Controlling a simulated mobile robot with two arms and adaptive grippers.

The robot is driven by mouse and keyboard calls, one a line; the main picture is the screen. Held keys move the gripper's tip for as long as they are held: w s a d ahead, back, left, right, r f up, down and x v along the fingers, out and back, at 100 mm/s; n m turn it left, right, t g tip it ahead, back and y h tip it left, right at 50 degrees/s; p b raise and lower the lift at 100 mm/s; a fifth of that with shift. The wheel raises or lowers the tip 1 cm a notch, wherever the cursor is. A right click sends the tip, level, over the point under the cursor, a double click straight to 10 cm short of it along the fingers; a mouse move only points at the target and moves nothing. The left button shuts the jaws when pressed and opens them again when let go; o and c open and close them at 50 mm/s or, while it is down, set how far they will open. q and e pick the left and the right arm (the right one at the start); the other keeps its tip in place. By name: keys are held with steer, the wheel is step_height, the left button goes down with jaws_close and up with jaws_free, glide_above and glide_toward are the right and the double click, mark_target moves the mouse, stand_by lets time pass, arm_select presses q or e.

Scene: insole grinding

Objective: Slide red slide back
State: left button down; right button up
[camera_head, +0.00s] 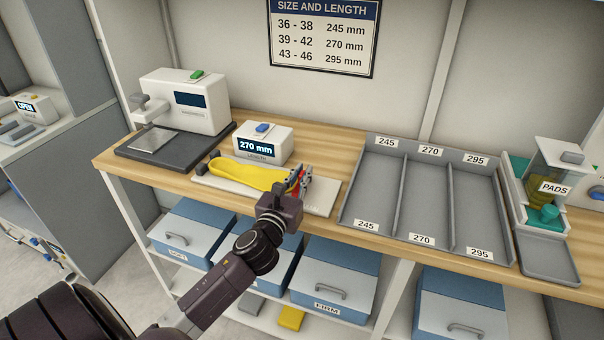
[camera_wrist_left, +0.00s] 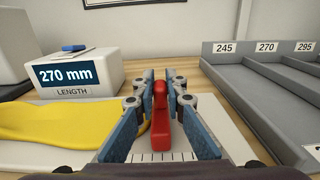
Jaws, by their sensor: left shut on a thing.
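The red slide (camera_wrist_left: 161,128) stands upright on the pale measuring board (camera_head: 321,200) and is partly hidden by the gripper in the head view. My left gripper (camera_head: 298,181) is shut on the red slide, with a blue-padded finger on each side of it in the left wrist view (camera_wrist_left: 161,90). A yellow insole (camera_head: 245,174) lies flat on the board to the left of the slide. The length display box (camera_head: 262,143) behind it reads 270 mm and has a blue button on top. My right gripper is not in view.
A grey tray (camera_head: 403,155) with three lanes marked 245, 270 and 295 stands to the right. A white machine (camera_head: 186,98) stands at the left. A pads dispenser (camera_head: 550,180) is at the far right. Blue drawers (camera_head: 333,275) sit below the table.

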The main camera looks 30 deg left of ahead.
arm_select(q)
steer(key=d, duration=0.2)
steer(key=w+d+p, duration=0.1)
steer(key=d, duration=0.4)
steer(key=shift+w, duration=0.3)
steer(key=shift+a, duration=0.15)
steer(key=c, duration=2)
jaws_free()
steer(key=shift+d, duration=0.2)
steer(key=shift+o, duration=0.2)
steer(key=shift+a, duration=0.1)
steer(key=shift+s, duration=0.25)
steer(key=v, duration=1.1)
steer(key=shift+s, duration=0.25)
